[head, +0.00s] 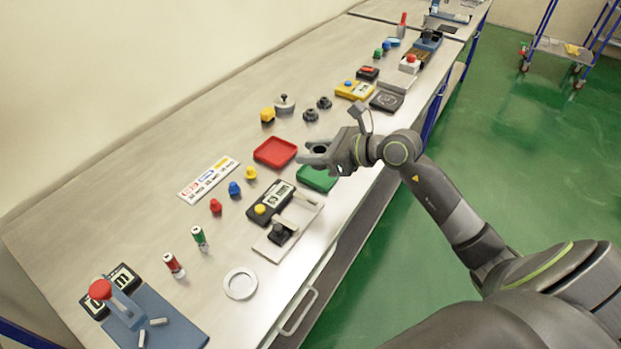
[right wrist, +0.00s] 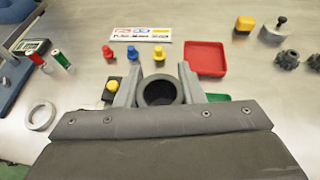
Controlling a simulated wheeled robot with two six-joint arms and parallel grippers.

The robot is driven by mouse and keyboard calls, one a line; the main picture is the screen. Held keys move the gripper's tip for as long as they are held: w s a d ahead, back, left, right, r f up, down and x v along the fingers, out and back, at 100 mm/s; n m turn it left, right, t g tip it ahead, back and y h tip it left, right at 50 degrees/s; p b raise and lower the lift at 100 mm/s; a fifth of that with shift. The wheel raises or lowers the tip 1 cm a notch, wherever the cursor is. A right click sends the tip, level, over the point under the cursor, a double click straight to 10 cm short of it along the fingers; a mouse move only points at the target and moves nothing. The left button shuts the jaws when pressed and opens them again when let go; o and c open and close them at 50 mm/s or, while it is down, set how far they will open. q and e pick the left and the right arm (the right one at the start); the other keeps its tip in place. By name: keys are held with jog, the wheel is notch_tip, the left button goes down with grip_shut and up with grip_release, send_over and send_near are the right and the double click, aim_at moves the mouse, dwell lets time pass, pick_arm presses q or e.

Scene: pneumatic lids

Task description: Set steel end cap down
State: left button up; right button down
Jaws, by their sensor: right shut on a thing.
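My right gripper (head: 314,150) is over the bench, between the red tray and the green tray in the head view. In the right wrist view its fingers (right wrist: 158,88) are shut on a dark grey, round, hollow part (right wrist: 160,92), the steel end cap as far as I can tell. The cap's open round face shows between the fingers. In the head view it is small and partly hidden by the fingers. I cannot tell the exact gap to the bench. My left gripper is in neither view.
The red tray (head: 275,152) and green tray (head: 318,178) are close by. Red, blue and yellow fittings (head: 234,188) stand beside a label strip (head: 208,180). Two dark knobs (head: 310,115) stand beyond.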

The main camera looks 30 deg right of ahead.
jog(key=w+d+f+m+t+h+b, duration=0.1)
jog(key=w+d+m, duration=0.1)
jog(key=w+d, duration=0.4)
send_over(314, 172)
notch_tip(314, 172, down, 6)
jog(key=shift+r+p, duration=0.1)
jog(key=shift+p, duration=0.3)
notch_tip(314, 172, down, 3)
jog(key=shift+f+h, duration=0.2)
jog(key=shift+h, duration=0.2)
jog(key=shift+w+f, duration=0.1)
jog(key=shift+f, duration=0.2)
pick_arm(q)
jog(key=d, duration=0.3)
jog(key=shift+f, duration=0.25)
pick_arm(e)
jog(key=shift+f, duration=0.1)
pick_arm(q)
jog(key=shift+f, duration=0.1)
pick_arm(e)
jog(key=shift+f, duration=0.1)
jog(key=c, duration=0.9)
grip_release()
jog(key=shift+c, duration=0.2)
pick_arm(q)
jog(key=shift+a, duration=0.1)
